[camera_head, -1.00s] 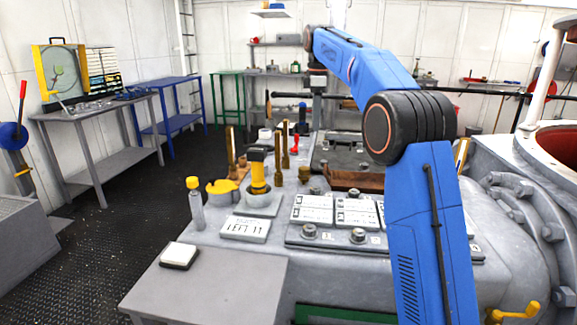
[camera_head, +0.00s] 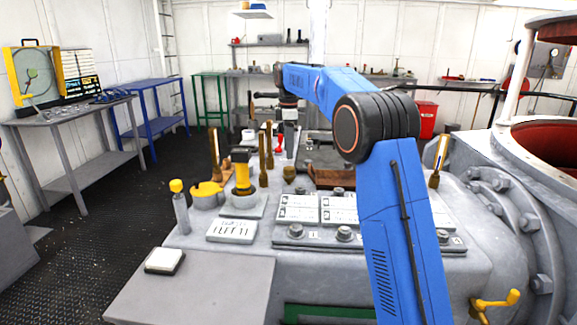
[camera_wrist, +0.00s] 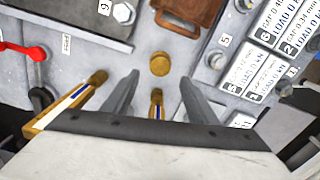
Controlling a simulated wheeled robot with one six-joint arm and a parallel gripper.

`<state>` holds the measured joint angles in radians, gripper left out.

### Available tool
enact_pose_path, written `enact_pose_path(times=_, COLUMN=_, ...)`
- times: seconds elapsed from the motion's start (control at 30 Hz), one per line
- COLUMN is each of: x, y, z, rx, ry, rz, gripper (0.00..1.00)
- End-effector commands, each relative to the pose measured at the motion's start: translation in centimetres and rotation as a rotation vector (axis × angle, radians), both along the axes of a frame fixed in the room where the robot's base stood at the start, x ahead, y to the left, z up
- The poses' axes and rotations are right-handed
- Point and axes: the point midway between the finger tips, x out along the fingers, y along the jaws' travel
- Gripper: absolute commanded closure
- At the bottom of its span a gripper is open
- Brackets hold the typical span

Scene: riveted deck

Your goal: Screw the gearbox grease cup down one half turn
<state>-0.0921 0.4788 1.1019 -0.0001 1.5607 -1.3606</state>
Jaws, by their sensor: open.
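I take the small round brass cap on the grey casing to be the grease cup (camera_wrist: 159,63); it also shows in the head view (camera_head: 289,173). My gripper (camera_wrist: 158,88) is open and empty, its two grey fingers spread wide and pointing toward the cap. The cap lies beyond the fingertips, roughly centred between them, and is not touched. In the head view my gripper (camera_head: 290,148) points down above the casing, close over the cap; its fingers are hard to make out there.
Tall brass posts (camera_head: 265,158) stand left of the cap, one showing between my fingers in the wrist view (camera_wrist: 156,103). A rusty brown block (camera_wrist: 187,12), a red-handled item (camera_wrist: 25,50) and label plates (camera_wrist: 245,70) surround it. A yellow-topped cup (camera_head: 242,172) stands further left.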

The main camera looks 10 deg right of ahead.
Motion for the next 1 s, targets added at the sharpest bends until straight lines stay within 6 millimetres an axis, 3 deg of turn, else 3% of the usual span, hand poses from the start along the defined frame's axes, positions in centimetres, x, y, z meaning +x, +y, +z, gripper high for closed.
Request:
enact_pose_path(times=0.2, x=-0.1, y=0.0, z=-3.8, rx=-0.001, ry=0.003, rz=0.0, gripper=0.47)
enact_pose_path(times=0.4, x=0.0, y=0.0, z=-6.2, rx=0.0, ry=0.001, rz=0.0, gripper=0.47)
enact_pose_path(times=0.87, x=0.0, y=0.0, z=-7.3, rx=0.0, ry=0.0, rz=0.0, gripper=0.47)
enact_pose_path(times=1.0, x=0.0, y=0.0, z=-7.3, rx=0.0, ry=0.0, rz=0.0, gripper=0.79)
